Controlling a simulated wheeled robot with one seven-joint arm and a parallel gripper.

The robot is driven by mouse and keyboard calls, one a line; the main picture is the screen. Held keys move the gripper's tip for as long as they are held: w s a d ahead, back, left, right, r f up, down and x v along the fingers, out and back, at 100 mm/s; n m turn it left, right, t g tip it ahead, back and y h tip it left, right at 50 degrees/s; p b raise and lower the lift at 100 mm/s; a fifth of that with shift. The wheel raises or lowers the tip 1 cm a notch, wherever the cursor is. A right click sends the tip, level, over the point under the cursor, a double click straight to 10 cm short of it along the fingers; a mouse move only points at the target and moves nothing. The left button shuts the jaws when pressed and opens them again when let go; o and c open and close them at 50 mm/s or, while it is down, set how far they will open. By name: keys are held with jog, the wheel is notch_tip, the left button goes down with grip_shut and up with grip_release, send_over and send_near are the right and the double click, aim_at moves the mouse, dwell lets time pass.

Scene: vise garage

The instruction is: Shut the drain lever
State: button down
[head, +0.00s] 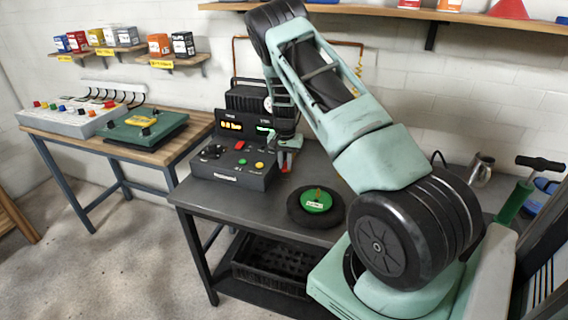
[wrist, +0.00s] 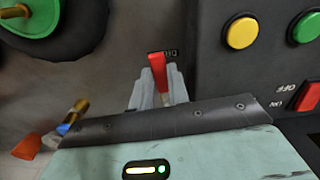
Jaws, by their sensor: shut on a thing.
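The red drain lever (wrist: 158,72) shows in the middle of the wrist view, beside the dark control box (wrist: 205,65), with a small partly hidden label next to it. My gripper (wrist: 157,90) has its two pale fingers on either side of the lever and is shut on it. In the head view my gripper (head: 287,158) is at the right side of the control box (head: 232,165), low over the bench. Only a bit of red shows between the fingers there, and the lever's base is hidden.
A round black thing with a green top (head: 316,201) lies on the dark bench (head: 255,218), right of my gripper. The box carries yellow and green buttons and a red switch (wrist: 308,95). A wooden table (head: 160,152) with other panels stands at the left.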

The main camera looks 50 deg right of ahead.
jog(key=shift+s+d+f+n+b, duration=0.1)
jog(key=shift+s+d+n+b, duration=0.15)
jog(key=shift+n+b, duration=0.3)
jog(key=shift+s+d+n+b, duration=0.2)
jog(key=shift+n+b, duration=0.1)
jog(key=shift+n, duration=0.35)
jog(key=n+b, duration=0.1)
jog(key=s+d+n, duration=0.1)
jog(key=n, duration=0.1)
jog(key=shift+s+d+n+b, duration=0.1)
jog(key=shift+n+b, duration=0.2)
jog(key=shift+b, duration=0.1)
jog(key=d+n, duration=0.1)
jog(key=n, duration=0.1)
jog(key=d+n+b, duration=0.1)
jog(key=n, duration=0.1)
jog(key=shift+s+n, duration=0.3)
jog(key=shift+s, duration=0.05)
jog(key=d+n, duration=0.1)
jog(key=n, duration=0.2)
jog(key=shift+d, duration=0.35)
jog(key=shift+w+d+n, duration=0.1)
jog(key=shift+d+n, duration=0.25)
jog(key=shift+n, duration=0.5)
jog(key=shift+w+d+n, duration=0.1)
jog(key=shift+d+n, duration=0.2)
jog(key=shift+n, duration=0.55)
jog(key=shift+r, duration=0.2)
